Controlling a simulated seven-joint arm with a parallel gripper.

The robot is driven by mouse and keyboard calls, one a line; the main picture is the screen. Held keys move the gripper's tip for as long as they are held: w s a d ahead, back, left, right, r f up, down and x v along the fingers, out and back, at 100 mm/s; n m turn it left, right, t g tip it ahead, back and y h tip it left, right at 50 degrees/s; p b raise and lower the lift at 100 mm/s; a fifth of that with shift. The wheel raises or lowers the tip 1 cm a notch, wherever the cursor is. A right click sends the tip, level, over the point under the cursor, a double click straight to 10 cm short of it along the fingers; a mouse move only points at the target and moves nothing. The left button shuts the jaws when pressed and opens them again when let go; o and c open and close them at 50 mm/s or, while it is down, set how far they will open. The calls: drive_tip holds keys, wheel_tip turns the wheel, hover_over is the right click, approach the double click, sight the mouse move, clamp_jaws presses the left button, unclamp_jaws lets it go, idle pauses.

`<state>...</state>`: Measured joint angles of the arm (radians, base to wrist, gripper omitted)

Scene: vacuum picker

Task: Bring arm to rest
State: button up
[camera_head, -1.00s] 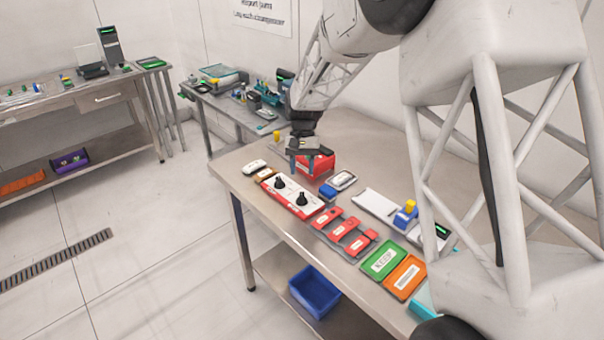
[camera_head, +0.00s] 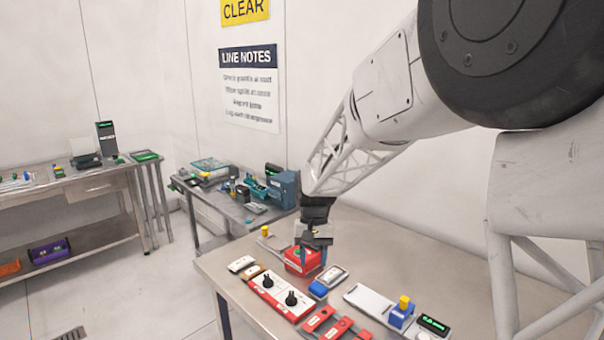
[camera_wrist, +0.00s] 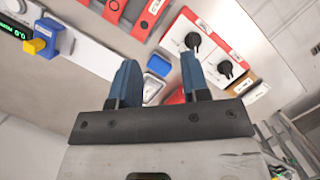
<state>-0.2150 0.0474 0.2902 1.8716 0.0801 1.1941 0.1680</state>
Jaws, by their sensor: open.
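My gripper (camera_head: 314,258) hangs over the back part of the steel table, pointing down at a red box (camera_head: 294,261) with a green mark on top. In the wrist view my gripper (camera_wrist: 158,75) shows two blue fingers spread apart with nothing between them. A small red part shows by the right finger. The fingers overlap the red box in the head view, and I cannot tell whether they touch it. My arm reaches in from the upper right.
Near the gripper are a blue block (camera_head: 318,289), a white-faced device (camera_head: 333,274) and a red-and-white panel with two black knobs (camera_head: 281,294). A scale with a blue and yellow part (camera_head: 402,311) stands to the right. The table's back right is bare.

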drive_tip(key=s+d+r+t, duration=0.2)
drive_tip(key=s+d+r, duration=0.25)
drive_tip(key=s, duration=0.35)
drive_tip(key=s+d+r+t, duration=0.1)
drive_tip(key=s+d+r, duration=0.35)
drive_tip(key=s, duration=0.35)
drive_tip(key=s+d+t, duration=0.1)
drive_tip(key=s+d, duration=0.2)
drive_tip(key=s, duration=0.6)
drive_tip(key=s+d+f+t, duration=0.1)
drive_tip(key=s+d, duration=0.2)
drive_tip(key=s, duration=0.6)
drive_tip(key=shift+s+d+t, duration=0.3)
drive_tip(key=shift+d+t, duration=0.05)
drive_tip(key=shift+t, duration=0.05)
drive_tip(key=shift+f, duration=0.1)
